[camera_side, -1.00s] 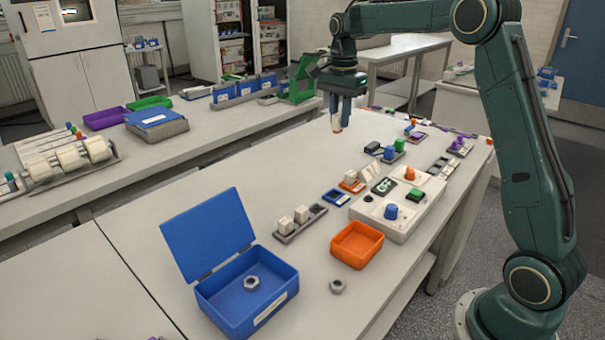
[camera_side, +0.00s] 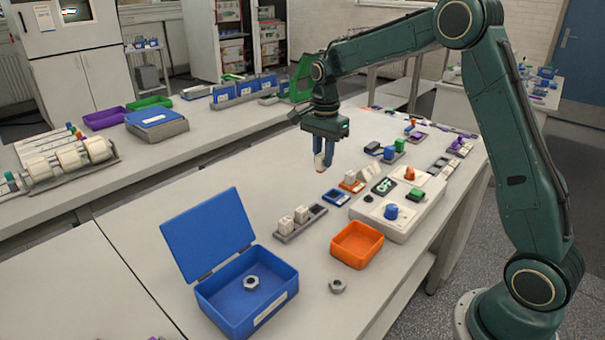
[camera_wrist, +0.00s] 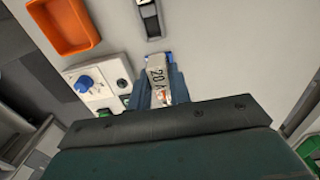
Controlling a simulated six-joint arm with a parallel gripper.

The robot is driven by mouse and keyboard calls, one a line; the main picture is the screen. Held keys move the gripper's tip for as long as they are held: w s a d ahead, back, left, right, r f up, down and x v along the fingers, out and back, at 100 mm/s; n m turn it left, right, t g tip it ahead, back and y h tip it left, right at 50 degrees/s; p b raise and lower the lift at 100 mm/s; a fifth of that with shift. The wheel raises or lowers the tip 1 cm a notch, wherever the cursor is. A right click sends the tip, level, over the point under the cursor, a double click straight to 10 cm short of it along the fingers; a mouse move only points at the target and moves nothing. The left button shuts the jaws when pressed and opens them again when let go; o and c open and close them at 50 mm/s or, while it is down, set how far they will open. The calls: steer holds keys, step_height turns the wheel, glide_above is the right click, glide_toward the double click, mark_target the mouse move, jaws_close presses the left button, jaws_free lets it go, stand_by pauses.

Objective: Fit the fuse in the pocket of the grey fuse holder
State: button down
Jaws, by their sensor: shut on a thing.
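My gripper (camera_side: 320,165) is shut on the fuse (camera_wrist: 157,82), a pale block marked "20 A", between its blue fingers. In the side view the fuse's lower end shows white at the fingertips, held above the bench. The grey fuse holder (camera_side: 285,237) appears to be the long grey tray nearer the side camera. Two white blocks stand in it, and its right-end pocket looks empty. Part of a grey holder with a dark pocket also shows at the top of the wrist view (camera_wrist: 150,22). The fuse is well apart from it.
An orange bin (camera_side: 357,244), a white panel with a blue knob (camera_side: 395,218) and an open blue box (camera_side: 245,300) stand nearby.

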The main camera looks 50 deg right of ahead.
steer(key=a+f, duration=0.1)
steer(key=f, duration=0.1)
steer(key=a+f, duration=0.1)
steer(key=f, duration=0.1)
steer(key=shift+s+a, duration=0.35)
steer(key=shift+s, duration=0.05)
steer(key=shift+f, duration=3.3)
steer(key=shift+f, duration=0.25)
steer(key=c, duration=1.2)
jaws_free()
steer(key=shift+r, duration=0.1)
